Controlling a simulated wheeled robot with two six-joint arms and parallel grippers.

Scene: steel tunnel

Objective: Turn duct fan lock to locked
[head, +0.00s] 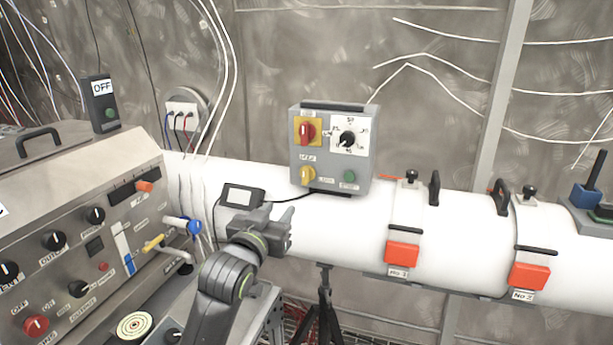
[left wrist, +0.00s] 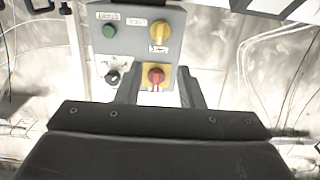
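A grey control box (head: 331,180) sits on top of the white duct (head: 440,225). It carries a red knob on a yellow plate (head: 307,131), a black dial on a white plate (head: 348,138), a yellow knob (head: 307,175) and a green button (head: 349,176). The labels are too small to read, so I cannot tell which knob is the fan lock. My left gripper (head: 284,228) is below and left of the box, apart from it. The left wrist view shows the box upside down, with the red knob (left wrist: 156,76) between the open, empty fingers and the yellow knob (left wrist: 160,32) beyond. My right gripper is out of view.
A slanted control panel (head: 90,240) with knobs and levers stands at the left. A small display (head: 240,196) lies on the duct beside the box. Orange-latched clamps (head: 403,252) ring the duct to the right. A black tripod (head: 325,310) stands below. Open space lies before the box.

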